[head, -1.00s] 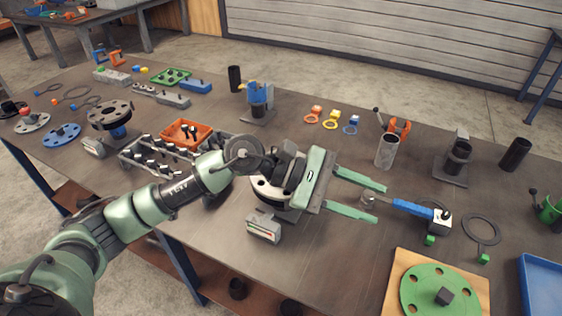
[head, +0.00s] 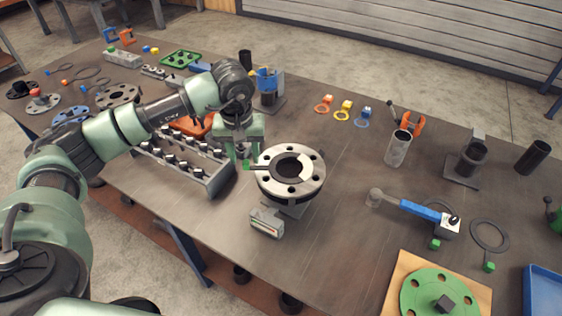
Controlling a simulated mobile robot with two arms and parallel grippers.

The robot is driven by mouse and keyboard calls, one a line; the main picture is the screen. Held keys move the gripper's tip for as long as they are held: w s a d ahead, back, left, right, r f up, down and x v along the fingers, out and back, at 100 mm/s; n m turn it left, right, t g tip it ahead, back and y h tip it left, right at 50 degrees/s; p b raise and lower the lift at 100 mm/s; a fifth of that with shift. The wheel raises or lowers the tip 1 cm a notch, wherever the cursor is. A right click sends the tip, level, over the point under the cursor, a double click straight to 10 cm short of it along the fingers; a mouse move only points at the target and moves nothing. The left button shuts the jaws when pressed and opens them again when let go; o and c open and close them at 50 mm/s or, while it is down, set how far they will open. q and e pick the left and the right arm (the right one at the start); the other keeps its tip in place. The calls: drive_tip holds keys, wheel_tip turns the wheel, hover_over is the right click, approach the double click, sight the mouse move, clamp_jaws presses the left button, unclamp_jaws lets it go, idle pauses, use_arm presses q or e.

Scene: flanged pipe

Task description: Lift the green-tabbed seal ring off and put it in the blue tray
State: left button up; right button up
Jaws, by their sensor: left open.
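A pale flange (head: 307,184) with bolt holes stands mid-table on a mount. A dark seal ring (head: 288,167) appears to lie on its top, with a green tab (head: 247,165) sticking out on the left. My left gripper (head: 245,160) points down at the flange's left edge, open, its fingers close around the tab; I cannot tell whether they touch it. The gripper body and wrist are above the tab. The blue tray (head: 545,291) is at the lower right, cut off by the picture edge. My right gripper is not in view.
A dark ring (head: 490,235) with a green tab lies on the table at right, beside a blue-handled tool (head: 425,211). A green disc (head: 440,291) lies on a wooden board in front. A bolt rack (head: 190,165) stands left of the flange. Table between flange and tool is clear.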

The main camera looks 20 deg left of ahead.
use_arm(q)
drive_tip(key=shift+w+f, duration=0.15)
drive_tip(key=shift+f, duration=0.9)
clamp_jaws()
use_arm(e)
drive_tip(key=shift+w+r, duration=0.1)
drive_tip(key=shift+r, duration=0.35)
use_arm(q)
wheel_tip(320, 180, up, 20)
drive_tip(key=b, duration=0.3)
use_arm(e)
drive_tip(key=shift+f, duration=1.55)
use_arm(q)
drive_tip(key=shift+r, duration=0.15)
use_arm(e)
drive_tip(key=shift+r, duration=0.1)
